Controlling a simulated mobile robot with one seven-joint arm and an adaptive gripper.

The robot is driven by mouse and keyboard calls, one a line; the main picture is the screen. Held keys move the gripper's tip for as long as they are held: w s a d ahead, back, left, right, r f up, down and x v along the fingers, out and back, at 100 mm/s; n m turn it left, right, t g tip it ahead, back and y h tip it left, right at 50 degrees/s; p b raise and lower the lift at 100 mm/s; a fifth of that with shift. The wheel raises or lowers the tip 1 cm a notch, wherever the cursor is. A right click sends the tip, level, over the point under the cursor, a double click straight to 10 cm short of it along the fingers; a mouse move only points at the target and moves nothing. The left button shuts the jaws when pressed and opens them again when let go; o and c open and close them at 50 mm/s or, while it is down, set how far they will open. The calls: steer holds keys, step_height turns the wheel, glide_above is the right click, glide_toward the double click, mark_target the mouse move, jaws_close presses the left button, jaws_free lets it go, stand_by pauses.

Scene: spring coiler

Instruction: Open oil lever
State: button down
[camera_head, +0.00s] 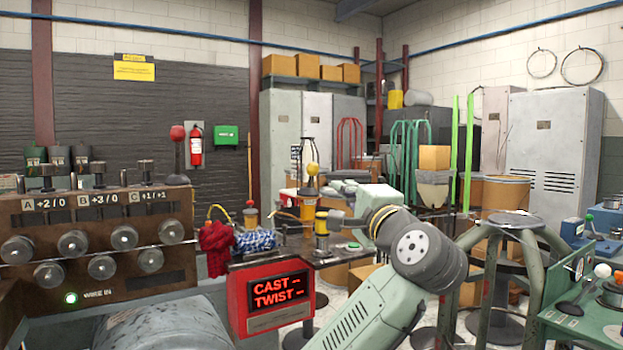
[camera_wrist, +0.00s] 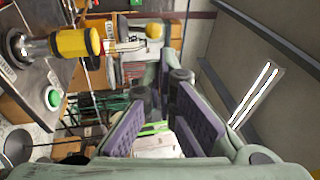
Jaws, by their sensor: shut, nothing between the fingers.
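A yellow-and-black cylinder (camera_head: 321,223) stands upright on the bench, left of my gripper (camera_head: 345,219) in the head view. It also shows at the upper left of the wrist view (camera_wrist: 76,42), sideways in the picture, with a metal base. A yellow ball (camera_wrist: 154,32) shows beyond its top there. I cannot tell which part is the oil lever. My gripper's dark, purple-padded fingers show in the wrist view (camera_wrist: 163,88). They are shut with nothing held, apart from the cylinder. In the head view my arm partly hides the fingers.
A green button (camera_head: 353,245) is on the bench near the cylinder. A red CAST/TWIST display (camera_head: 274,298) is at the bench front. Red cloth (camera_head: 215,248) and blue cloth (camera_head: 255,241) lie left. A knobbed panel (camera_head: 95,228) stands far left, and a round-topped stand (camera_head: 511,222) is right.

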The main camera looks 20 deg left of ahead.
mark_target(315, 169)
steer(key=shift+f, duration=0.25)
steer(key=shift+a, duration=0.1)
steer(key=p+x, duration=0.5)
steer(key=x, duration=0.8)
steer(key=shift+a+r, duration=0.15)
steer(key=shift+w+a, duration=0.25)
steer(key=shift+w, duration=0.1)
